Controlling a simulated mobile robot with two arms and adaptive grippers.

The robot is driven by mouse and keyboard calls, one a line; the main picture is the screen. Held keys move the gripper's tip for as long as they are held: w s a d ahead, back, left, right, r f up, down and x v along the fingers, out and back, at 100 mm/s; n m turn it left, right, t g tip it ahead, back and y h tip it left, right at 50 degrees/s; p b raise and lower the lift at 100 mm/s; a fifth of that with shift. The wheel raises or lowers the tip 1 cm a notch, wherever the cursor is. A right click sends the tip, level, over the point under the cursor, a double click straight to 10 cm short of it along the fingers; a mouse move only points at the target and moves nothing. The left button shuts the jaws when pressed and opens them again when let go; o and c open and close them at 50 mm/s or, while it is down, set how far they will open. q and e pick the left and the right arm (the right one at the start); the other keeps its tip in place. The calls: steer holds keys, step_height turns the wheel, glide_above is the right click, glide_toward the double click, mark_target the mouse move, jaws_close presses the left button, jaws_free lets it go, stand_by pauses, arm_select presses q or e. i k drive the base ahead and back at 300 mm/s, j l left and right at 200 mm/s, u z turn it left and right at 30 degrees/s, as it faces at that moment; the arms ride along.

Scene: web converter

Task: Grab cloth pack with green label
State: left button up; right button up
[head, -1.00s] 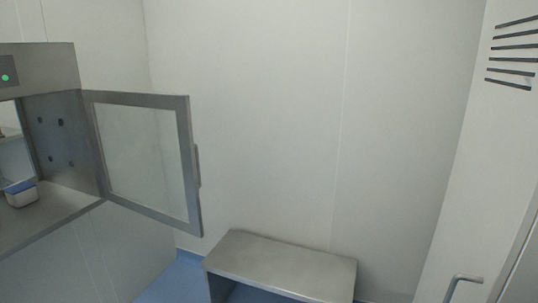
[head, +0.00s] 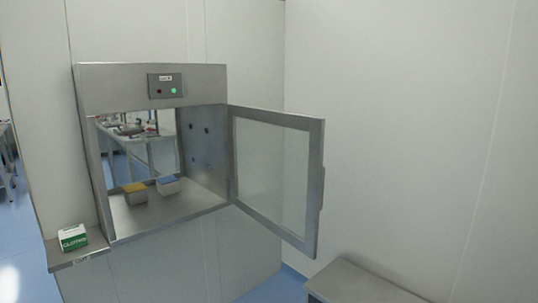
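The cloth pack with the green label (head: 73,237) is a small white box with a green front in the head view. It sits at the lower left on a narrow metal ledge (head: 80,258), just left of the pass-through hatch (head: 150,84). Neither of my grippers shows in the head view, so I cannot see their state or their distance from the pack.
The hatch's glass door (head: 272,170) stands open to the right. Inside the hatch are a yellow-topped box (head: 135,197) and a blue-topped box (head: 167,187). A metal bench (head: 360,285) stands at the lower right. Blue floor shows at far left.

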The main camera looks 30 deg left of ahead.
mark_target(73, 237)
steer(key=u, duration=1.6)
steer(key=i+l+u, duration=0.15)
steer(key=i+l, duration=0.5)
